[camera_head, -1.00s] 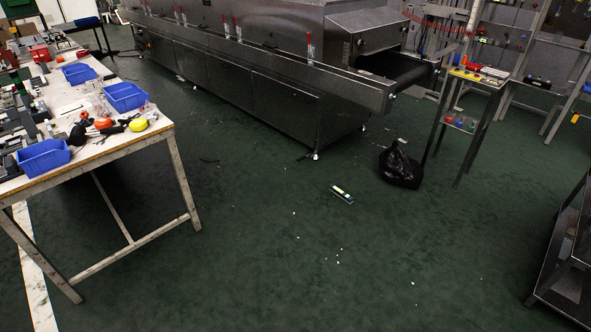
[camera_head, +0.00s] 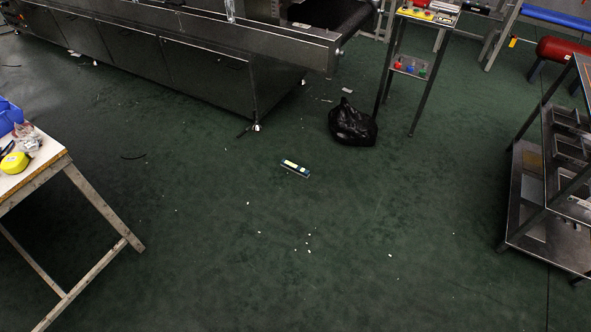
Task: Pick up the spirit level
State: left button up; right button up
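A small elongated object with a pale yellow-white top and dark bluish sides, which looks like the spirit level (camera_head: 296,169), lies flat on the green floor near the middle of the view. It is small in the picture, so its details are hard to make out. Nothing touches it. Neither of my grippers shows in the view.
A black bag (camera_head: 352,124) sits behind and right of the level. The steel dryer (camera_head: 210,70) stands at the back left, a worktable (camera_head: 50,165) at the left, a metal shelf rack (camera_head: 530,190) at the right. Small white scraps (camera_head: 308,240) dot the otherwise clear floor (camera_head: 330,290).

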aim_at(288, 165)
jog(key=u, duration=0.2)
jog(key=i+l+u, duration=0.25)
jog(key=u, duration=0.15)
jog(key=i+l+u, duration=0.4)
jog(key=k+j, duration=0.1)
